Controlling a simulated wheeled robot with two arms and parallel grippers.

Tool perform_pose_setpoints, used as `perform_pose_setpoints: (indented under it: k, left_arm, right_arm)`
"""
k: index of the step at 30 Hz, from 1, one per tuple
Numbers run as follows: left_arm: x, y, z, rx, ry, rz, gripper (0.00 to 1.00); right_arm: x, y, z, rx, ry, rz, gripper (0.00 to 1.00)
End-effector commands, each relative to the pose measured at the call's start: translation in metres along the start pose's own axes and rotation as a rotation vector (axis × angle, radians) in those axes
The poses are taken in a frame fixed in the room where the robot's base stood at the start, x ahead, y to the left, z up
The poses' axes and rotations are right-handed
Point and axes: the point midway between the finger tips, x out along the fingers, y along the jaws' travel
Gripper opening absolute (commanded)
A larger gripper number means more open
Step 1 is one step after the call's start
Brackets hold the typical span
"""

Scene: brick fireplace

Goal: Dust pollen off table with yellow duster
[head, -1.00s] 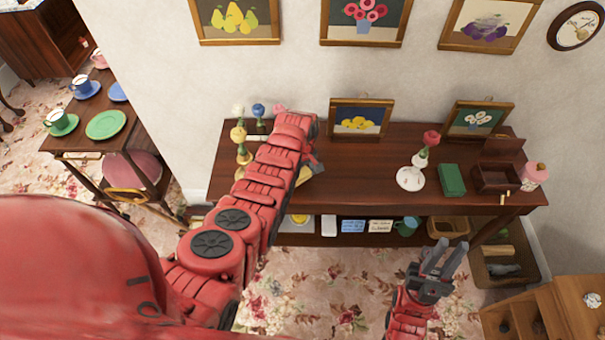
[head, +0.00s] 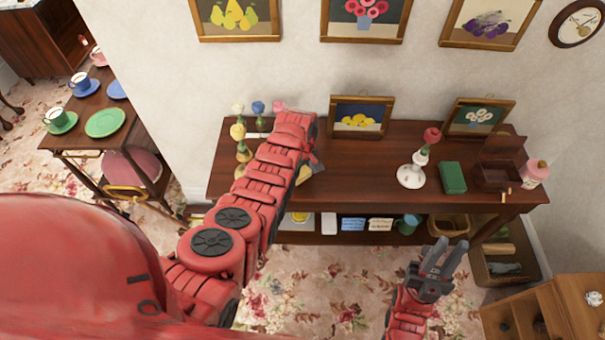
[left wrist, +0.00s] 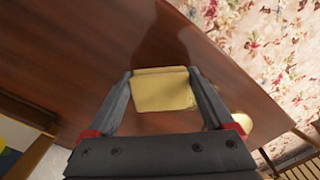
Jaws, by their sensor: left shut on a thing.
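The dark wooden table (head: 372,158) stands against the wall. My left gripper (head: 312,165) is low over the table's left-middle part, mostly hidden behind my own arm in the head view. It is shut on the yellow duster (left wrist: 163,90), which lies between the fingers in the left wrist view. A small edge of the duster also shows in the head view (head: 303,174). I cannot tell whether it touches the tabletop. No pollen can be made out clearly. My right gripper (head: 448,247) is open and empty in front of the table, over the floor.
Flower vases (head: 243,140) stand at the table's left end. A framed lemon picture (head: 360,118), a white vase with a pink flower (head: 411,174), a green box (head: 452,177) and a pink-topped jar (head: 534,173) stand further right. The middle tabletop is bare.

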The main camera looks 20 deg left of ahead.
Motion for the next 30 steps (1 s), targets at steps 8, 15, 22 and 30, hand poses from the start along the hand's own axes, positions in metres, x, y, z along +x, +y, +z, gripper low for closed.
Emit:
perform_pose_setpoints:
  k: [8,15,22,30]
  left_arm:
    - [0.006,0.000,0.000,0.000,0.000,0.000,0.42]
    - [0.011,0.000,0.000,0.000,0.000,0.000,0.42]
    - [0.011,-0.002,-0.001,0.000,0.000,0.000,0.42]
    - [0.009,-0.018,-0.015,-0.001,0.000,0.001,0.42]
  right_arm:
    - [-0.006,0.000,0.001,0.000,0.000,0.000,0.24]
    - [-0.010,-0.001,0.002,0.000,0.000,0.000,0.24]
    - [-0.009,-0.001,0.002,0.000,0.000,0.000,0.24]
    - [-0.001,0.000,0.000,0.000,0.000,0.000,0.24]
